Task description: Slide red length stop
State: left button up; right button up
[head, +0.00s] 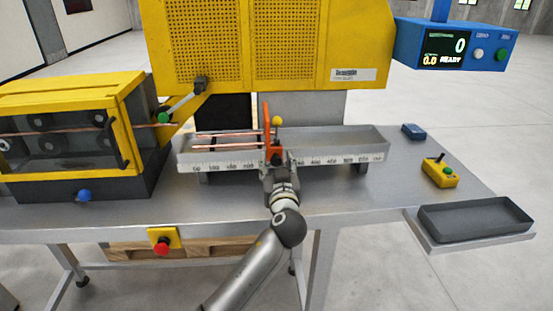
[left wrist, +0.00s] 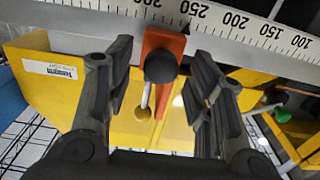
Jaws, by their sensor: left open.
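The red length stop (head: 268,128) stands upright across the grey measuring trough (head: 345,143), near its middle. In the left wrist view its orange-red block (left wrist: 164,42) sits on the scale beside the 250 mark, with a round black knob (left wrist: 160,66) facing me. My left gripper (head: 278,163) is at the trough's front edge, at the stop. In the left wrist view my left gripper (left wrist: 163,85) is open, one finger on each side of the block and knob, with gaps visible. Copper tubes (head: 228,147) lie in the trough left of the stop. My right gripper is out of view.
A yellow-framed feeder box (head: 75,91) stands at the left, with a lever (head: 181,103) beside it. A yellow control box (head: 439,173) and a dark tray (head: 476,217) are at the right. The table front right of my arm is clear.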

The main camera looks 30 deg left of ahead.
pick_arm(q)
jog(key=shift+w+a, duration=0.3)
jog(key=shift+w, duration=0.15)
grip_shut()
